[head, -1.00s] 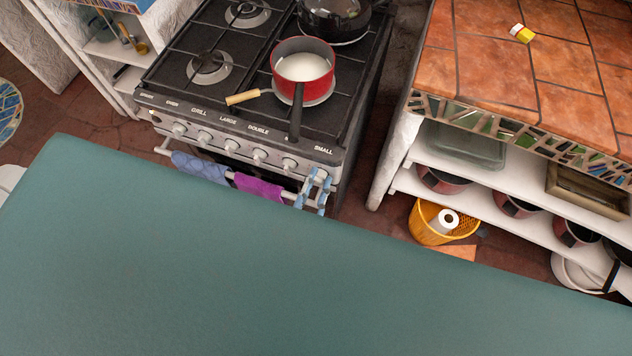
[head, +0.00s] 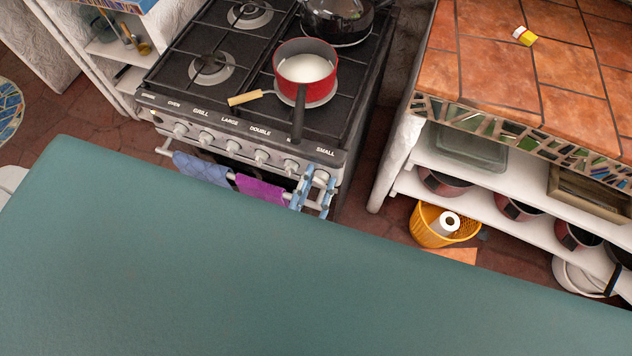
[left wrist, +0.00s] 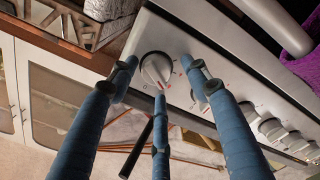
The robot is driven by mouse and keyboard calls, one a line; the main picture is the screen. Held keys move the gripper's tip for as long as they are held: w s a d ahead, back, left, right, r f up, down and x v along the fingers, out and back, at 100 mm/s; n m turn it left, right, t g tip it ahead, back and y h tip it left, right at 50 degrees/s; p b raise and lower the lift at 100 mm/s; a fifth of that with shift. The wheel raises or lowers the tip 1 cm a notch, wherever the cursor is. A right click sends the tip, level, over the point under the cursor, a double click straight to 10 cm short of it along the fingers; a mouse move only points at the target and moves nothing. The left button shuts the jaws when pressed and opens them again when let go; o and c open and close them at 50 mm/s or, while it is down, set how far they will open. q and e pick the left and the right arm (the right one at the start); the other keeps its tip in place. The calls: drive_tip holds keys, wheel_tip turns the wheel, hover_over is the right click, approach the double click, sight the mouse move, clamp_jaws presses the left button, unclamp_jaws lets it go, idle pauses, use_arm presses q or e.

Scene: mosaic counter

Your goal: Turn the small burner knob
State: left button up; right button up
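The small burner knob (head: 321,176) is the rightmost knob on the stove's front panel, under the label SMALL. In the left wrist view it is a round white knob (left wrist: 155,68) with red marks beside it. My left gripper (head: 314,187) has blue fingers and is at this knob, in front of the panel. In the left wrist view the fingers of the left gripper (left wrist: 160,78) are apart, with the knob between and beyond their tips. I cannot tell whether any finger touches it. My right gripper is not in view.
Several more knobs (head: 232,146) run to the left along the panel. A towel rail below holds a blue cloth (head: 200,168) and a purple cloth (head: 260,187). A red pot (head: 318,90) stands on the hob. A tiled counter (head: 500,65) is at the right.

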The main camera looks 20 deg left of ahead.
use_arm(q)
drive_tip(key=s, duration=1.2)
drive_tip(key=shift+a, duration=0.15)
drive_tip(key=shift+c, duration=0.2)
clamp_jaws()
idle(0.9)
